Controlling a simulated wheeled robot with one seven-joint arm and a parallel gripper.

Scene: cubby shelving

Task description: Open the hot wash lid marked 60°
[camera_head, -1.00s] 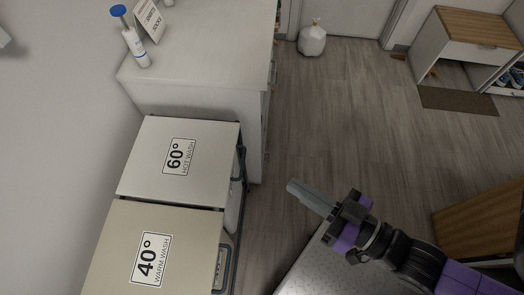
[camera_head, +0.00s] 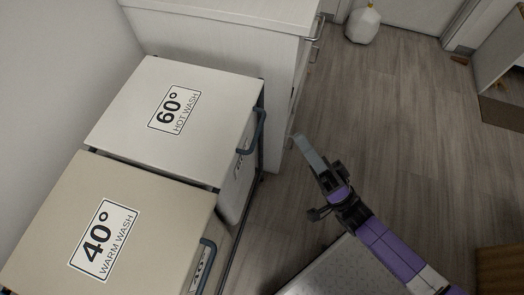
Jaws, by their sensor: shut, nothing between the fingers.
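The hot wash lid (camera_head: 145,112) is a white, flat, closed lid with a black-and-white 60° label. A dark handle (camera_head: 259,133) sits at its right front edge. Next to it, nearer the bottom left, is the beige warm wash lid (camera_head: 60,192) with a 40° label, also closed, with its own handle (camera_head: 207,262). My gripper (camera_head: 301,142) is shut and empty. It is to the right of the 60° handle, apart from it, over the floor, with its fingers pointing up and left in the picture.
A white cabinet (camera_head: 225,38) stands directly behind the hot wash bin, with metal handles on its right side. A white bag (camera_head: 363,25) sits on the floor at the back. The wooden floor (camera_head: 400,130) to the right is mostly clear. A wall borders the bins on the left.

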